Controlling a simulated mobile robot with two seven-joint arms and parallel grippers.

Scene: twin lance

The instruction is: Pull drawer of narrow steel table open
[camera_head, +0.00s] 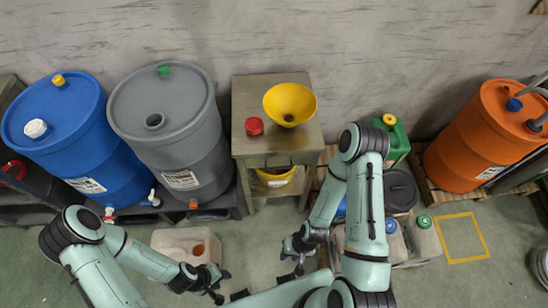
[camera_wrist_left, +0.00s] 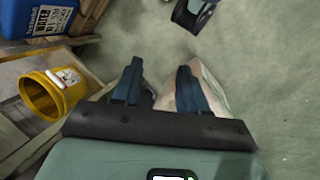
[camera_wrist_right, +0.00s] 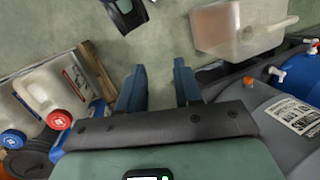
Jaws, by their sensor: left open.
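The narrow steel table (camera_head: 250,96) stands against the wall, centre-left in the head view. A yellow funnel (camera_head: 290,103) and a red-capped item (camera_head: 254,126) sit on its top. The front band under the top (camera_head: 275,161) shows steeply from above; I cannot make out a handle or whether a drawer is open. My left gripper (camera_head: 216,286) is open and empty, in front of the table and low to the left; its spread fingers also show in the left wrist view (camera_wrist_left: 158,84). My right gripper (camera_head: 295,254) is in front of the table, with its fingers apart and empty in the right wrist view (camera_wrist_right: 160,86).
A yellow bucket (camera_head: 277,178) is under the table. A grey drum (camera_head: 165,115) and a blue drum (camera_head: 65,125) stand left of it. A pale container (camera_head: 180,243) lies on the floor near my left arm. Several canisters and a green jug (camera_head: 397,145) stand right of the table.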

